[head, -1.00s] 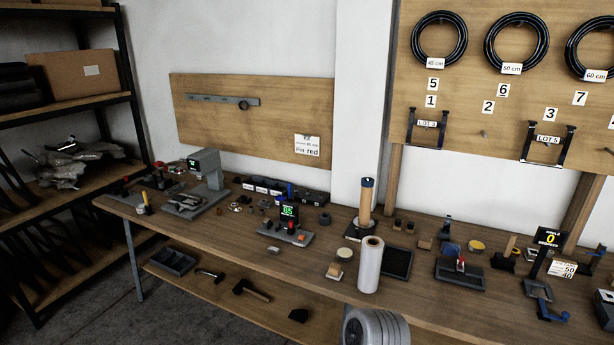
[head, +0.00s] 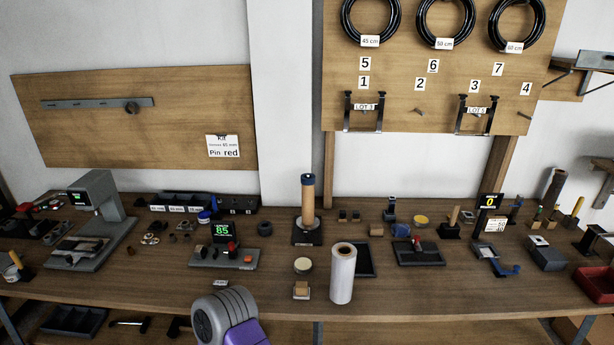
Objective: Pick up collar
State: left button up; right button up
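I cannot tell for sure which thing is the collar. Small ring-shaped parts (head: 152,239) lie on the workbench (head: 400,290) left of centre, too small to make out well. A dark round part (head: 265,228) sits right of the device with the green "85" display (head: 222,233). Neither of my grippers shows in the head view. A grey and purple piece at the bottom centre looks like part of my own arm, and it hides some of the bench's front edge.
A white roll (head: 342,273) stands near the front edge, with a blue-topped wooden post (head: 308,206) behind it. A grey press-like device (head: 98,215) stands at the left. A red bin (head: 597,284) is at the right. The front strip right of the roll is clear.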

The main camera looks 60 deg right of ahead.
aim_at(305, 182)
jog(key=z, duration=0.75)
jog(key=i, duration=0.75)
jog(key=z, duration=0.8)
